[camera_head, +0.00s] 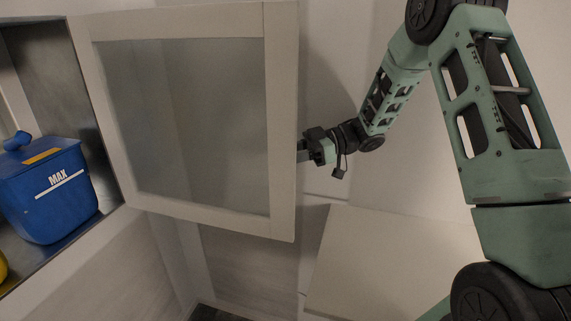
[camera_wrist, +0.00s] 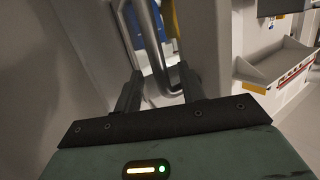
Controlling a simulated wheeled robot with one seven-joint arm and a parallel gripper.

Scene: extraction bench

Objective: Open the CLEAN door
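A white-framed door (camera_head: 281,130) with a frosted grey pane (camera_head: 185,125) stands swung out from a cabinet opening at the left. No CLEAN lettering is readable on it. My gripper (camera_head: 303,151) is at the door's right edge in the head view; the door hides part of the fingers. In the wrist view my gripper (camera_wrist: 160,78) has its two fingers spread apart. A bent metal bar handle (camera_wrist: 157,50) shows between and beyond them. Whether a finger touches the bar I cannot tell.
Inside the cabinet stands a blue container (camera_head: 45,195) marked MAX, on a grey shelf (camera_head: 88,225). A yellow object (camera_head: 2,268) is cut off at the left edge. A pale panel (camera_head: 390,262) lies below my arm. The wrist view shows a white bin (camera_wrist: 275,72) at the right.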

